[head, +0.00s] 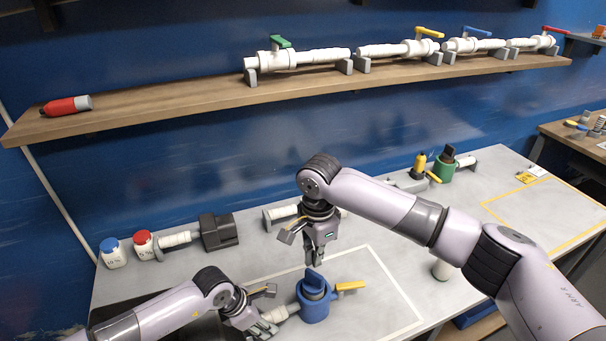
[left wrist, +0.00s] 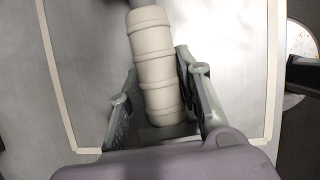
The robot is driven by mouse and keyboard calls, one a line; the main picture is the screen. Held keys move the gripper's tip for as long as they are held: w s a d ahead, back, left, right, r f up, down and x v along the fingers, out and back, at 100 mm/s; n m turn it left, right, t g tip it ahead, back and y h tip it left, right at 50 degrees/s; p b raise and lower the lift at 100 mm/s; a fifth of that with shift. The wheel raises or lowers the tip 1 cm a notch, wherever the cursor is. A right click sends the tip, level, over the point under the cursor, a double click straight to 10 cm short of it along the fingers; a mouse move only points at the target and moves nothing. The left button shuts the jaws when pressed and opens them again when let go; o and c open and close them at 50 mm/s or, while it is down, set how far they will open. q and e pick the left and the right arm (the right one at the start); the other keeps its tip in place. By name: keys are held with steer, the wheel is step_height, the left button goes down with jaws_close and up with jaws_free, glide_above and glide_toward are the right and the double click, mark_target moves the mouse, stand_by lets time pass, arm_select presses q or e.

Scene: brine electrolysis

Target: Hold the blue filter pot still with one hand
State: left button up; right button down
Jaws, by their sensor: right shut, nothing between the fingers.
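The blue filter pot (head: 315,308) stands upright on the bench, with a dark blue piece (head: 313,283) in its top and a yellow-orange lever (head: 350,286) on its right. A white ribbed pipe (head: 275,314) sticks out on its left. My left gripper (head: 266,327) is at this pipe. In the left wrist view the pipe (left wrist: 155,65) lies between the two fingers (left wrist: 158,90); whether they press on it is unclear. My right gripper (head: 319,263) is shut and empty, pointing down just above the pot. The pot body is not clearly visible in the left wrist view.
White-outlined area (head: 385,267) surrounds the pot. A green pot (head: 443,168) stands farther back. A wall shelf (head: 200,106) carries valved pipes. The yellow-outlined area (head: 545,215) is clear.

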arm_select(q)
steer(key=o, duration=0.3)
steer(key=shift+o, duration=0.2)
steer(key=v, duration=1.2)
steer(key=shift+s+f, duration=0.1)
